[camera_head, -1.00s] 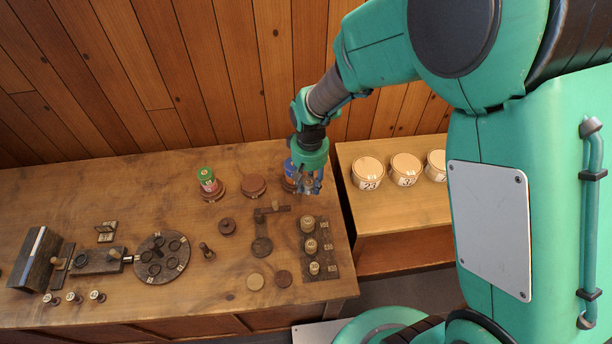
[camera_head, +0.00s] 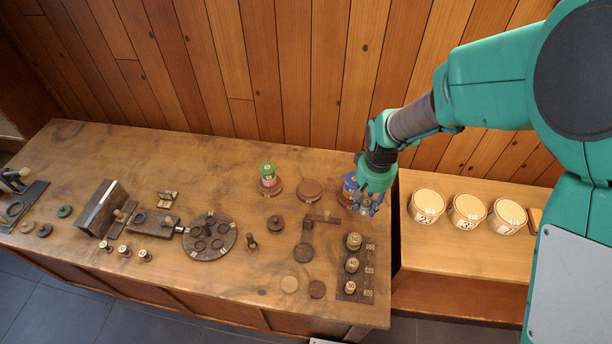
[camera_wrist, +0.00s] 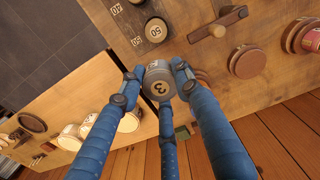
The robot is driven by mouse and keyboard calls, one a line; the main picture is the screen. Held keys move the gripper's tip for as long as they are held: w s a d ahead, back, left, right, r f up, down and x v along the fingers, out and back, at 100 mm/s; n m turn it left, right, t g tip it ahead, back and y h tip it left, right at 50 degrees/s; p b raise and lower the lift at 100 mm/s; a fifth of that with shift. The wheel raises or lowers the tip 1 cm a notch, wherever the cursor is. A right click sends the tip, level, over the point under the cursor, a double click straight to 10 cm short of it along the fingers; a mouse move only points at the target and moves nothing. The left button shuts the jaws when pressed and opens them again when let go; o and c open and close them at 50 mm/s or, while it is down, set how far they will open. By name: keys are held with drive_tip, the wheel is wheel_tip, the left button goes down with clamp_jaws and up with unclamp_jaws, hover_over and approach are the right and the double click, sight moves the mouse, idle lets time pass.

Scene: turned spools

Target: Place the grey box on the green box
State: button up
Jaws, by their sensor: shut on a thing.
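The grey box is a short grey cylinder (camera_wrist: 158,74) with a round pale label marked 3. In the wrist view my gripper (camera_wrist: 158,82) has its blue fingers closed around it. In the head view my gripper (camera_head: 367,203) is over the right end of the wooden table, and its fingers mostly hide the grey cylinder. The green box is a small green cylinder (camera_head: 267,169) above a red part on a round brown stand, well left of my gripper. A blue cylinder (camera_head: 349,182) on a similar stand is just left of my gripper.
An empty brown round stand (camera_head: 309,190) lies between the green and blue cylinders. A board with numbered pegs (camera_head: 352,264) is at the table's right front. A wood wall (camera_head: 250,70) stands behind.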

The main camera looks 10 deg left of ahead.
drive_tip(key=shift+a, duration=0.15)
drive_tip(key=w+a+n+p, duration=0.2)
drive_tip(key=a+n+p, duration=0.1)
drive_tip(key=a, duration=2.3)
drive_tip(key=shift+w+a, duration=0.15)
drive_tip(key=shift+w, duration=0.1)
drive_tip(key=shift+w+r, duration=0.1)
drive_tip(key=p, duration=0.2)
hover_over(267, 167)
drive_tip(key=shift+s+d+f, duration=0.3)
drive_tip(key=shift+s+f, duration=0.1)
drive_tip(key=shift+f, duration=0.3)
drive_tip(key=shift+w+a, duration=0.3)
drive_tip(key=shift+w, duration=0.1)
drive_tip(key=shift+f, duration=1.8)
drive_tip(key=shift+f, duration=0.15)
